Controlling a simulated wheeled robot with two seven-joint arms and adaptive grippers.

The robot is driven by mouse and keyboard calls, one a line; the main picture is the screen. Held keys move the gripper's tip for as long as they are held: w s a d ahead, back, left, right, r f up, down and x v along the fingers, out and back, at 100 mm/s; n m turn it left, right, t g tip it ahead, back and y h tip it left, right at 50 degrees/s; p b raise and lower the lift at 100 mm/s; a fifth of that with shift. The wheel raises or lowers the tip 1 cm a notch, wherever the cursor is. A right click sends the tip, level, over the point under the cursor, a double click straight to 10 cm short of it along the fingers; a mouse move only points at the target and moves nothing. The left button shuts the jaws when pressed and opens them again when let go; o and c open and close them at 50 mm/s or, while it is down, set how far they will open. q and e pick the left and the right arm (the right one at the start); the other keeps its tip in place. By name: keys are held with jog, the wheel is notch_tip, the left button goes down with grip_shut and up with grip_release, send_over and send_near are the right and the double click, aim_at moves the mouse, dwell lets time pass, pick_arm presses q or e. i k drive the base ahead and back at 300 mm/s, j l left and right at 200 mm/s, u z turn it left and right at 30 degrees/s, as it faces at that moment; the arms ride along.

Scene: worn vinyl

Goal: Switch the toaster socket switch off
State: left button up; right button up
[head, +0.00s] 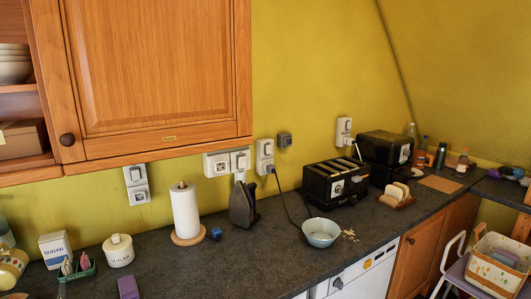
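A black toaster (336,182) stands on the dark worktop against the yellow wall. A dark cord (283,198) runs from a plug at a white wall socket (265,150) down behind the bowl towards the toaster. The socket's switch is in its upper part, but it is too small to tell its position. Other white sockets with switches are on the wall: one at the left (136,184), a wider one (226,162) left of the corded socket, and one at the right (343,130). Neither of my grippers is in view.
An iron (242,204), a paper towel roll (185,210) and a blue bowl (320,232) stand on the worktop (225,265) below the sockets. A wooden cupboard (150,65) hangs above at the left. A second black appliance (384,155) stands right of the toaster.

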aim_at(268, 148)
jog(key=i+l+u, duration=0.1)
jog(key=l+u, duration=0.4)
jog(key=u, duration=0.25)
jog(key=i+l+u, duration=0.1)
jog(key=l+u, duration=0.4)
jog(key=l, duration=0.7)
jog(key=l+u, duration=0.15)
jog(key=l, duration=0.65)
jog(key=k+l+u, duration=0.15)
jog(key=l, duration=0.7)
